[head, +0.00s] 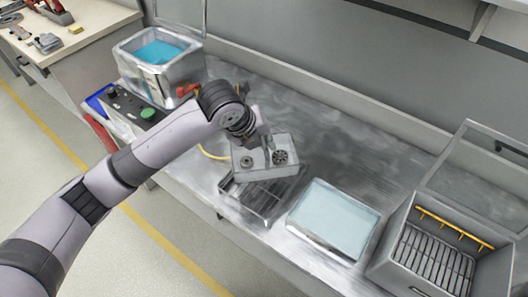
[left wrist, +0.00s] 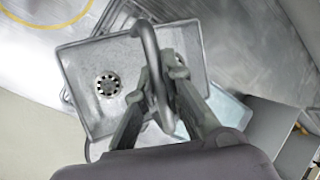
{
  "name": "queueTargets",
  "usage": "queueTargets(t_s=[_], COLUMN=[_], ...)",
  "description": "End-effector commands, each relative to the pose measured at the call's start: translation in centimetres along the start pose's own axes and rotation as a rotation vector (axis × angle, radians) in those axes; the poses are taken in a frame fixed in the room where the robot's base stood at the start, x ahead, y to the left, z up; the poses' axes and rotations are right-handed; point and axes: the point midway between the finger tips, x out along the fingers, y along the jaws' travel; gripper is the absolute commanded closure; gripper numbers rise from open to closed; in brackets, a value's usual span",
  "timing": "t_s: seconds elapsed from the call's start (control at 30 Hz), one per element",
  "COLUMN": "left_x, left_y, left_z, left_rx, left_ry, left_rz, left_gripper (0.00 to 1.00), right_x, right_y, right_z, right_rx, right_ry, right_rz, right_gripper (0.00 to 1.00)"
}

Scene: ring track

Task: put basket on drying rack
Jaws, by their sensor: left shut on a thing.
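The basket (head: 256,172) is a small grey tray with dark round parts inside and an arched handle. My left gripper (head: 268,145) is shut on the handle (left wrist: 150,60), and the basket (left wrist: 85,65) hangs beneath it. The dark slatted drying rack (head: 258,198) lies on the steel bench, below and partly hidden by the basket. The basket is over the rack's far part; I cannot tell whether it touches. In the left wrist view, rack bars (left wrist: 112,14) show past the basket's edge. My right gripper is not in view.
A shallow pan of pale liquid (head: 335,218) sits right of the rack. A grey open-lidded box with a grate (head: 432,258) stands farther right. A blue-filled metal tank (head: 158,55) and control box (head: 132,107) stand at left. The bench behind (head: 350,140) is clear.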

Motion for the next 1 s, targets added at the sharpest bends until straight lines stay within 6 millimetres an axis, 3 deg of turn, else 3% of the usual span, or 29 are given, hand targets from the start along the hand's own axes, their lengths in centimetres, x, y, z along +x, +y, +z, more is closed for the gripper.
queueTargets(t_s=[0.27,0.5,0.87,0.9,1.0], left_x=[1.7,4.5,4.9,5.0,5.0], left_y=[0.7,2.0,2.2,2.3,2.3], left_z=[-0.5,-1.4,-1.4,-1.5,-1.5], left_rx=[0.000,0.000,0.001,0.001,0.000], left_ry=[0.000,-0.001,-0.003,-0.001,0.000], left_rz=[-0.002,-0.002,-0.003,0.000,0.000], left_gripper=[1.00,1.00,1.00,0.89,0.82], right_x=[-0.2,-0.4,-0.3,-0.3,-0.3], right_y=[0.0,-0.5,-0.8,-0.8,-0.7], right_z=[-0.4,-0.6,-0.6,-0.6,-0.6], right_rx=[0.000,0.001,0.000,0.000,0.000], right_ry=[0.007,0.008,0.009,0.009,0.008], right_rz=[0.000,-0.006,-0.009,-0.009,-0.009], right_gripper=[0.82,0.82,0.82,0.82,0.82])
